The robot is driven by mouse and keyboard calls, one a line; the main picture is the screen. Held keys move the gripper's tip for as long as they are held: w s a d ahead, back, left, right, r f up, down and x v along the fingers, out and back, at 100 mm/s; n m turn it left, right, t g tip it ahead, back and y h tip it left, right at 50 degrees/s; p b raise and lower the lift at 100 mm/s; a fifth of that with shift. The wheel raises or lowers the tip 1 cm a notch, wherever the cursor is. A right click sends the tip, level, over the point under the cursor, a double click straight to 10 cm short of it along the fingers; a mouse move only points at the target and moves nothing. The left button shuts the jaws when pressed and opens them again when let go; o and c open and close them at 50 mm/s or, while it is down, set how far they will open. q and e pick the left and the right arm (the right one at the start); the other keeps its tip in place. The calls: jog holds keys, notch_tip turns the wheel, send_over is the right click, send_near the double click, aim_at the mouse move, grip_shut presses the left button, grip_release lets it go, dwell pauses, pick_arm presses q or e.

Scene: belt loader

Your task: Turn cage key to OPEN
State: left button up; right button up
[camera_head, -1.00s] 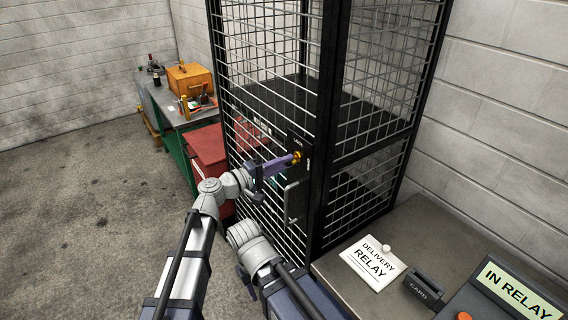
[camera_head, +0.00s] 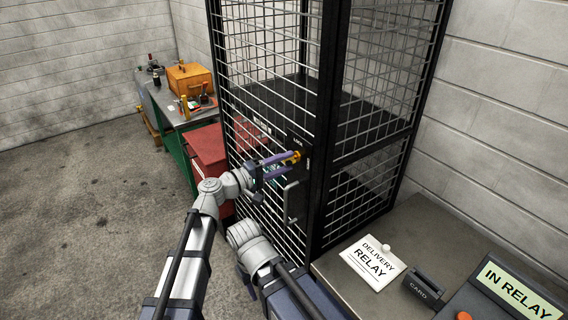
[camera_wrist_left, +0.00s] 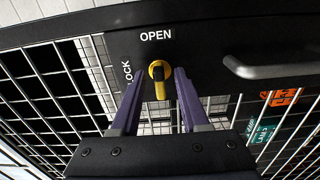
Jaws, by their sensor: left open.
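The cage key (camera_head: 298,156) is a small yellow piece in a dark lock plate on the cage door. In the left wrist view the key (camera_wrist_left: 160,88) has a yellow grip and a dark bar across its round head. The word OPEN is above it and LOCK is to its left. My left gripper (camera_head: 291,158) is open at the lock. In the left wrist view its two purple fingers (camera_wrist_left: 158,82) stand on either side of the key, with gaps visible.
A door handle (camera_head: 291,202) sits just below the lock. The black mesh cage (camera_head: 325,120) fills the middle. A grey counter (camera_head: 430,225) at right holds a DELIVERY RELAY sign (camera_head: 373,262) and a CARD box (camera_head: 424,285). A red cabinet (camera_head: 206,150) stands behind my left arm.

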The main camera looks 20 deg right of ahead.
pick_arm(q)
jog(key=v, duration=0.8)
dwell(0.4)
jog(key=s+a+f+m+g+y, duration=0.25)
jog(key=s+a+f+y, duration=0.2)
jog(key=f, duration=0.55)
jog(key=s+a+f+g+y, duration=0.1)
jog(key=s+a+f+y, duration=0.25)
jog(key=a, duration=0.45)
jog(key=s+a+f+m+g+y, duration=0.1)
jog(key=s+a+f+y, duration=0.3)
jog(key=a, duration=0.3)
jog(key=s+a+f+g+y, duration=0.1)
jog(key=s+a+f+y, duration=0.3)
jog(key=a, duration=0.4)
jog(key=s+d+m+y, duration=0.2)
jog(key=s+d+m, duration=0.2)
jog(key=d, duration=0.6)
jog(key=shift+s+d+f+g, duration=0.15)
jog(key=shift+s+d+g, duration=0.2)
jog(key=shift+g, duration=0.1)
jog(key=shift+o, duration=0.4)
